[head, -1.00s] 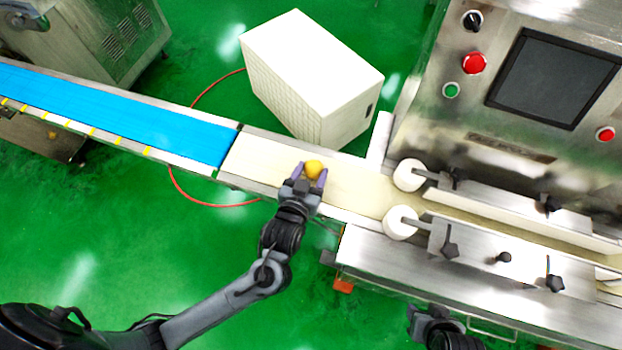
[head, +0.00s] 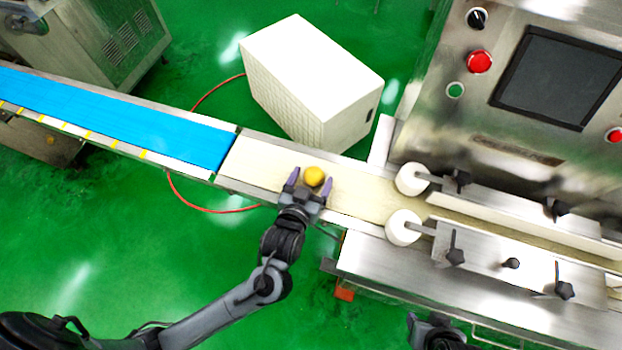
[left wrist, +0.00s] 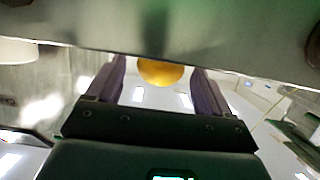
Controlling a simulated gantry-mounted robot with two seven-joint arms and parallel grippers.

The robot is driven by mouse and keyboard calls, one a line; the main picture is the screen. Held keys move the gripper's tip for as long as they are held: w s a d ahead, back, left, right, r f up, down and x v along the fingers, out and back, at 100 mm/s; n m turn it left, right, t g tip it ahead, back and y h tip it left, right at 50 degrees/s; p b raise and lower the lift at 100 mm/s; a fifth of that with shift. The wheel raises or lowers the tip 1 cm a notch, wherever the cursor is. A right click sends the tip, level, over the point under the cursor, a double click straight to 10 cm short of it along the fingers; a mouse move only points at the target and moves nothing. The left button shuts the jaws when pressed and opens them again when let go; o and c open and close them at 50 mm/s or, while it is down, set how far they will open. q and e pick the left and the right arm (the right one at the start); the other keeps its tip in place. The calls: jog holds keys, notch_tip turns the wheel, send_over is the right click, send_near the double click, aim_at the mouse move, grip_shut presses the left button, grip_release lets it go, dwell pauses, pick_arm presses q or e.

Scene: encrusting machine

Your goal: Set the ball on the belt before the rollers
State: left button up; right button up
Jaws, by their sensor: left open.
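The yellow-orange ball (head: 314,177) is on the cream belt (head: 350,196), left of the two white rollers (head: 404,227). My left gripper (head: 310,184) is open, with its purple fingers spread to either side of the ball and a visible gap to it. In the left wrist view the ball (left wrist: 162,72) shows between the two fingers (left wrist: 163,88), its upper part cut off by a grey edge. My right gripper (head: 438,330) is partly in view at the bottom, too dark and cut off to read its jaws.
A blue belt (head: 120,117) joins the cream belt on the left. A white box (head: 310,80) stands on the green floor behind the belt. The steel machine with a screen (head: 556,78) and buttons fills the right. Guide rails (head: 520,255) lie past the rollers.

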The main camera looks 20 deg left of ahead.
pick_arm(q)
jog(key=shift+s+r, duration=0.3)
jog(key=shift+s, duration=0.2)
jog(key=a+p+v, duration=0.1)
jog(key=p+v, duration=0.2)
jog(key=v, duration=0.8)
jog(key=s+a+f+m+g+h, duration=0.1)
jog(key=s+a+f+g, duration=0.4)
jog(key=g, duration=0.6)
jog(key=s+a+m, duration=0.1)
jog(key=s+a, duration=0.1)
jog(key=s, duration=0.1)
jog(key=shift+s+a+f+m, duration=0.2)
jog(key=shift+s+f+m, duration=0.1)
jog(key=shift+m, duration=0.1)
jog(key=shift+r, duration=0.1)
notch_tip(320, 180, up, 38)
jog(key=p, duration=3.8)
